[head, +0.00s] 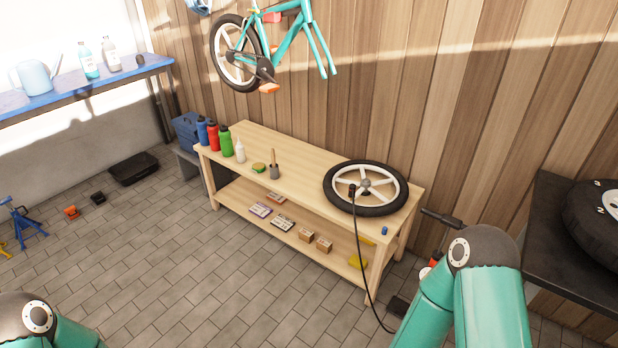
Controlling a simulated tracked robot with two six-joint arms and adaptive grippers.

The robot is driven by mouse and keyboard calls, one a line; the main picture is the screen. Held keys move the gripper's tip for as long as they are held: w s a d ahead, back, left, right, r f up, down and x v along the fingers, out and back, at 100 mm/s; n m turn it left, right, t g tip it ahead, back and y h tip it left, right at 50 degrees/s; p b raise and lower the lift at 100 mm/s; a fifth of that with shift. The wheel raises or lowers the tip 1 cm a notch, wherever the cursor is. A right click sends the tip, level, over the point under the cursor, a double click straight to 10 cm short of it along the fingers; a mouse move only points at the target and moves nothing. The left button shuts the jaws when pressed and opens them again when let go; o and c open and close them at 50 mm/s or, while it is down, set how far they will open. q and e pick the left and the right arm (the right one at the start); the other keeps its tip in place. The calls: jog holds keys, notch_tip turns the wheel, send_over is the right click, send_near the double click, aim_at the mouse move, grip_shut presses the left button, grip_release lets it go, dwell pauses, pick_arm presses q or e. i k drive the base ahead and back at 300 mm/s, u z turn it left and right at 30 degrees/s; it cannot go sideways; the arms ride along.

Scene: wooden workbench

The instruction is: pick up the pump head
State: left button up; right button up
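The pump head (352,191) is a small dark piece at the end of a black hose (361,262). It is at the near left part of a bicycle wheel (365,187) with a black tyre and pale spokes, lying flat on the wooden workbench (310,175). I cannot tell if it is fixed to the valve or only rests there. The hose hangs over the bench's front edge down to the floor. The floor pump, with a black handle (441,217), stands right of the bench, partly behind my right arm. Neither gripper is in view.
Several bottles, such as a green one (226,142), stand at the bench's left end. A brush (273,164), a sponge (258,168) and a small blue piece (385,230) are also on top. Small boxes lie on the lower shelf. A dark table (545,250) is at right.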

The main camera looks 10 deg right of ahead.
aim_at(353, 187)
jog(key=u, duration=0.3)
jog(key=i, duration=1.35)
jog(key=z, duration=0.3)
jog(key=i, duration=0.65)
jog(key=z, duration=0.45)
jog(key=k, duration=0.9)
jog(key=z, duration=0.2)
jog(key=i, duration=0.9)
jog(key=u, duration=0.1)
